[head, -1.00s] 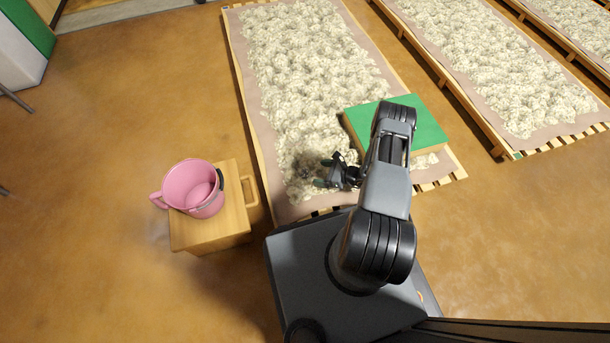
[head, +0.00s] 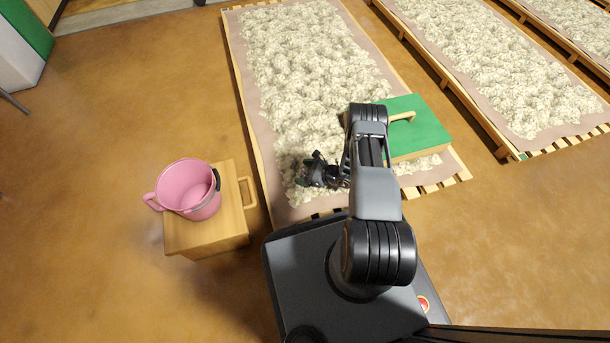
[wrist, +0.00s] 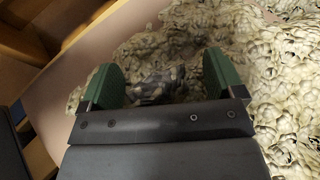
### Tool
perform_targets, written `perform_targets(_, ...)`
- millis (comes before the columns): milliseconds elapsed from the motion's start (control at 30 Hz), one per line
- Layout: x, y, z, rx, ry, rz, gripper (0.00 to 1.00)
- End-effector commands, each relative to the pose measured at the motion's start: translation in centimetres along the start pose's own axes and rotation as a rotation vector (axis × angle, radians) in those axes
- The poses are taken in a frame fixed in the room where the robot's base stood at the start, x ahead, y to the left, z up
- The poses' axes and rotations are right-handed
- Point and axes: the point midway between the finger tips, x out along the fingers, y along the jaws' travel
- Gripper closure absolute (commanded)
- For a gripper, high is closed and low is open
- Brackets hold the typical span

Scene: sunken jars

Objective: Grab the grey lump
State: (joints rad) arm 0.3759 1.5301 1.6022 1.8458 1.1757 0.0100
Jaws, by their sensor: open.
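The grey lump (wrist: 155,88) shows in the wrist view as a darker, mottled clump among the pale, lumpy material. It lies between the two green finger pads of my gripper (wrist: 163,76), and its near side is hidden behind the gripper body. The fingers are apart, with a gap visible on either side of the lump. In the head view my gripper (head: 312,163) is low over the near end of the nearest bed and covers most or all of the lump.
The pale material (head: 300,75) fills the slatted bed. A green board with a handle (head: 425,130) lies across the bed, right of my arm. A pink bucket (head: 185,190) stands on a wooden stool (head: 210,235) at left. Another bed (head: 490,70) is at right.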

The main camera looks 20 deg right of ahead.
Motion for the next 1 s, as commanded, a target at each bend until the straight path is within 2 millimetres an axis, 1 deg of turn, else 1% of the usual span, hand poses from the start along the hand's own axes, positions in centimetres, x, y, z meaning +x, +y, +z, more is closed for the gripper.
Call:
perform_targets(67,-0.02,-0.01,0.03,0.000,0.000,0.000,0.13)
perform_targets(100,-0.03,-0.01,0.03,0.000,0.000,0.000,0.15)
perform_targets(633,-0.04,0.00,0.00,0.000,0.000,0.000,0.65)
perform_targets(867,-0.06,0.00,0.05,0.000,0.000,0.000,0.66)
perform_targets(1000,-0.28,-0.04,0.61,-0.001,0.000,0.000,0.66)
